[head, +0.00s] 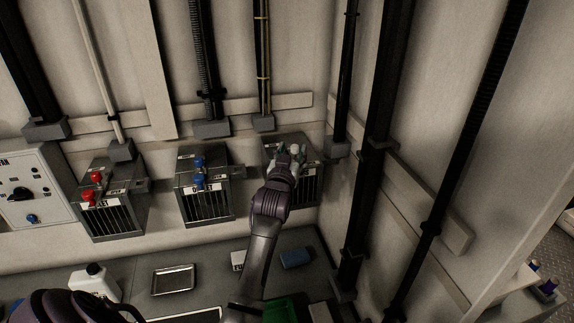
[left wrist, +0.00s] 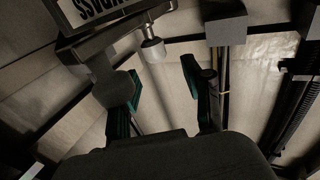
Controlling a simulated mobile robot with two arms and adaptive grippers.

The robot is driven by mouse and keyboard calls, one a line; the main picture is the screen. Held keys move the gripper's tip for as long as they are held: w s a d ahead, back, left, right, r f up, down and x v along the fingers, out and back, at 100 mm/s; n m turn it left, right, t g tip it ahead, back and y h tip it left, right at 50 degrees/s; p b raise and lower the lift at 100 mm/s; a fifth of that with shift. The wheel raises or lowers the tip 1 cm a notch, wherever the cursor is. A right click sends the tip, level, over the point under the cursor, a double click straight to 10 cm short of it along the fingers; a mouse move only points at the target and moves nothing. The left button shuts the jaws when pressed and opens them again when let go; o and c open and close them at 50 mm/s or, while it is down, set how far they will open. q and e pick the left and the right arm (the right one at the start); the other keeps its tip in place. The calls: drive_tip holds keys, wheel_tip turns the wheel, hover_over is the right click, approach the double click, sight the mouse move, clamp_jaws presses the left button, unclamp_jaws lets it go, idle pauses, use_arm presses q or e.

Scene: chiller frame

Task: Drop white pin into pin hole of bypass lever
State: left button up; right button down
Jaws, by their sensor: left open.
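My left gripper (head: 287,158) is at the top of the right-hand vented box (head: 308,186) in the head view. In the left wrist view the gripper (left wrist: 161,76) is open, with nothing visible between its teal-padded fingers. A grey bar (left wrist: 125,33), probably the bypass lever, runs beside an upside-down label (left wrist: 98,10) that seems to read BYPASS. A pale cylinder (left wrist: 152,48), perhaps the white pin, shows at the bar beyond the fingertips, apart from them. I cannot tell whether it sits in the pin hole, which I cannot make out. My right gripper is not in view.
Two more vented boxes stand to the left, one with red knobs (head: 89,198) and one with blue knobs (head: 199,181). Black pipes (head: 375,150) rise along the right wall. The counter holds a metal tray (head: 172,280), a white bottle (head: 92,283) and a blue object (head: 296,259).

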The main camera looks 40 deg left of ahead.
use_arm(q)
drive_tip(key=v, duration=0.9)
drive_tip(key=shift+s+d, duration=0.15)
drive_tip(key=shift+s, duration=0.1)
